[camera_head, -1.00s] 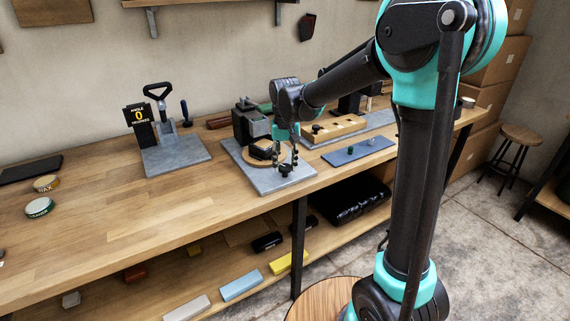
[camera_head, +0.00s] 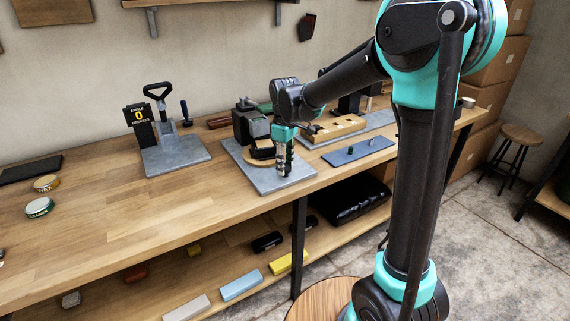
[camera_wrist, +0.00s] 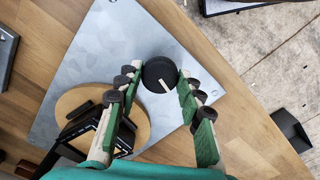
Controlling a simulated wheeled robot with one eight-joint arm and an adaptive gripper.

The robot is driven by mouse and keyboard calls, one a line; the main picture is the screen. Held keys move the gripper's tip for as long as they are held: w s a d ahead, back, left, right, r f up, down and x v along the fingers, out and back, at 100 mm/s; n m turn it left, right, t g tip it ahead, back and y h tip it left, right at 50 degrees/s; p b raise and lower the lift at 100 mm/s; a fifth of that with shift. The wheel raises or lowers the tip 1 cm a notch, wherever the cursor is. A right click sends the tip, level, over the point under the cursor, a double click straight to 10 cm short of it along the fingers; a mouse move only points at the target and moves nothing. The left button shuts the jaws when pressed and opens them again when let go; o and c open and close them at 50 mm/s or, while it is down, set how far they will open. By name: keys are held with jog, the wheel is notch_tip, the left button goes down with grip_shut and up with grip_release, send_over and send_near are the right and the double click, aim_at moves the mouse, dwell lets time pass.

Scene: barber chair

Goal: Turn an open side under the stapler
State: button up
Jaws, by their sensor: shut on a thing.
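The knob sits on the grey metal plate (camera_wrist: 110,35). In the head view my gripper (camera_head: 284,174) points down at the plate's front and hides the knob. A round wooden disc (camera_wrist: 70,104) lies on the plate beside my left finger, with a black frame-like piece (camera_wrist: 100,128) on it, partly hidden by my gripper. A dark upright machine (camera_head: 249,124), perhaps the stapler, stands at the plate's back.
A blue mat (camera_head: 352,153) and a wooden block with holes (camera_head: 340,127) are to the right.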

jog(key=shift+n, duration=1.6)
jog(key=o, duration=1.2)
jog(key=shift+c, duration=0.2)
notch_tip(320, 180, up, 12)
